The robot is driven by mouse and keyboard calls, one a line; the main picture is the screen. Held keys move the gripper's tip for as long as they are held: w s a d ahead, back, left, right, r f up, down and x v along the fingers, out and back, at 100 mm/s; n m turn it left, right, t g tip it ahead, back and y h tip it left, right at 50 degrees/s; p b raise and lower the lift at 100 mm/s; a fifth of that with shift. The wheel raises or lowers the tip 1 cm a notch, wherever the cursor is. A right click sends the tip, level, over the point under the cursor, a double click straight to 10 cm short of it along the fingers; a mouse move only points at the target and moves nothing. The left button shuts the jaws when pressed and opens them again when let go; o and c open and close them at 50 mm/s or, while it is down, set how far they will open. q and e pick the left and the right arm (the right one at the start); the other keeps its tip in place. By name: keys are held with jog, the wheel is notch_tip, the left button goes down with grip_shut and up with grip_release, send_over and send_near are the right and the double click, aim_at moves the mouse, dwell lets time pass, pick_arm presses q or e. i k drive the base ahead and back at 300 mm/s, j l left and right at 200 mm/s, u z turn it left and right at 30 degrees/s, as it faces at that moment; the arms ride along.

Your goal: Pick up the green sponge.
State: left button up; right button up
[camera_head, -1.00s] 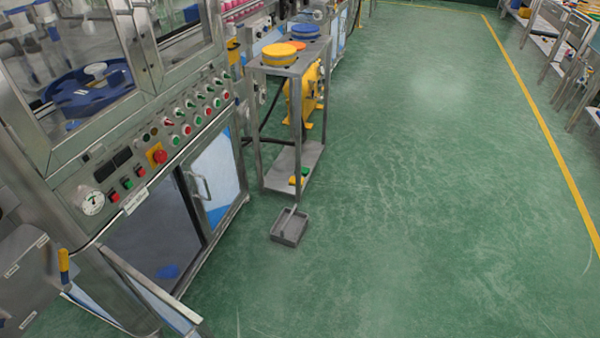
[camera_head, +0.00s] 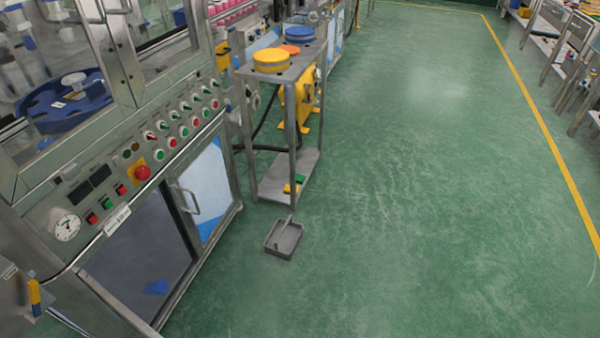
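A small green item (camera_head: 299,179), which looks like the green sponge, lies on the lower shelf of the metal stand (camera_head: 271,187). A yellow item (camera_head: 292,188) lies right beside it, towards the front. Both are small in the picture, so their exact shape is hard to tell. Neither of my grippers shows in the head view.
A grey dustpan-like tray (camera_head: 284,239) lies on the floor in front of the stand. A machine cabinet (camera_head: 150,225) with buttons and a door handle fills the left side. Yellow (camera_head: 271,61) and blue (camera_head: 299,34) round containers stand on the stand's top. The green floor (camera_head: 430,200) to the right is clear.

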aim_at(300, 178)
jog(key=i+l, duration=0.15)
jog(key=i, duration=0.3)
jog(key=i+l, duration=0.2)
jog(key=i, duration=0.2)
jog(key=i+l, duration=0.15)
jog(key=i, duration=0.3)
jog(key=i+l, duration=0.15)
jog(key=i, duration=0.3)
jog(key=i+l, duration=0.2)
jog(key=i, duration=0.25)
